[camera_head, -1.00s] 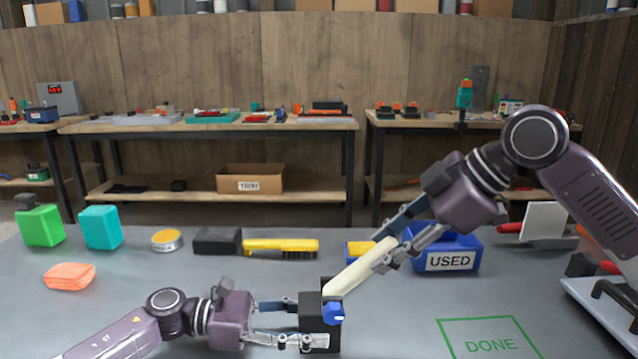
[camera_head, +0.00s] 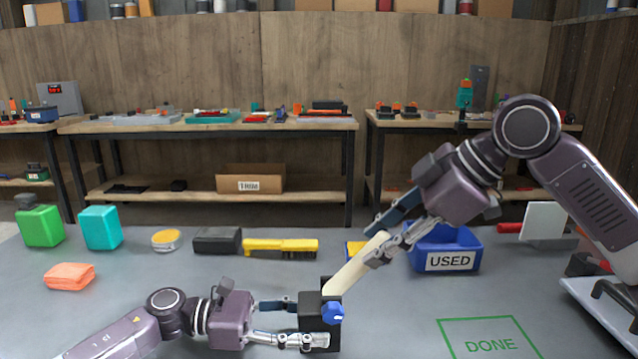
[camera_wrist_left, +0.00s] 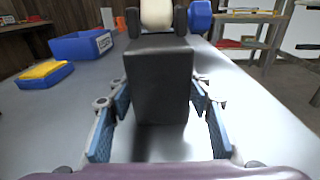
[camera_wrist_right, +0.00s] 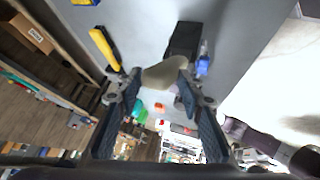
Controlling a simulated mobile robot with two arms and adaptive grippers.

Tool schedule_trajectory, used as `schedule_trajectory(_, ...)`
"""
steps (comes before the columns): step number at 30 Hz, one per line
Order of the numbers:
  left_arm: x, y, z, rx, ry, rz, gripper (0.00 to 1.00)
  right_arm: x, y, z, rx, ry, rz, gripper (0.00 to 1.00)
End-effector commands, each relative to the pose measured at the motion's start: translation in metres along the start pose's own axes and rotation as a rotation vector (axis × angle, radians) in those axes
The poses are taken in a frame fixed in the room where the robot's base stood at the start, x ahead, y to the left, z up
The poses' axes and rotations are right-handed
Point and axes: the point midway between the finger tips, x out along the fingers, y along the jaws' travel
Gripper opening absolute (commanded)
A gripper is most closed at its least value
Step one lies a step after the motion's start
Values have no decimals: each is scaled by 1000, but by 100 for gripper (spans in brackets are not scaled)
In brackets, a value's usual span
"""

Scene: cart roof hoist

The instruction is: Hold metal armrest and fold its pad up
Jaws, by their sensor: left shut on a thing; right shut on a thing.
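The armrest has a dark block-shaped base (camera_head: 312,308), a cream pad (camera_head: 352,268) and a blue knob (camera_head: 332,313) at their joint. The base stands on the grey table. My left gripper (camera_head: 305,322) is shut on the base from the left; the base also fills the middle of the left wrist view (camera_wrist_left: 158,85). The pad slopes up to the right from the top of the base. My right gripper (camera_head: 376,243) is shut on the pad's upper end; the pad shows between its fingers in the right wrist view (camera_wrist_right: 163,73).
A blue bin (camera_head: 470,243) labelled USED stands just behind my right gripper. A yellow brush (camera_head: 280,245), a yellow tin (camera_head: 165,240) and green and teal blocks are behind and left. The green DONE outline (camera_head: 490,320) at the right is empty.

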Motion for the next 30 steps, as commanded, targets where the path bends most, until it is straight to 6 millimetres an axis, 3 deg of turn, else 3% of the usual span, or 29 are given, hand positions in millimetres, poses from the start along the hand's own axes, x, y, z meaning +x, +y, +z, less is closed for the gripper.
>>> schedule_trajectory(14, 1, -1, 0, 0, -1, -3, 23, -1, 1, -18, -1, 6, 4, 27)
schedule_trajectory(30, 1, -1, 0, 1, -1, -4, 23, -1, 2, -22, -1, 5, 6, 26)
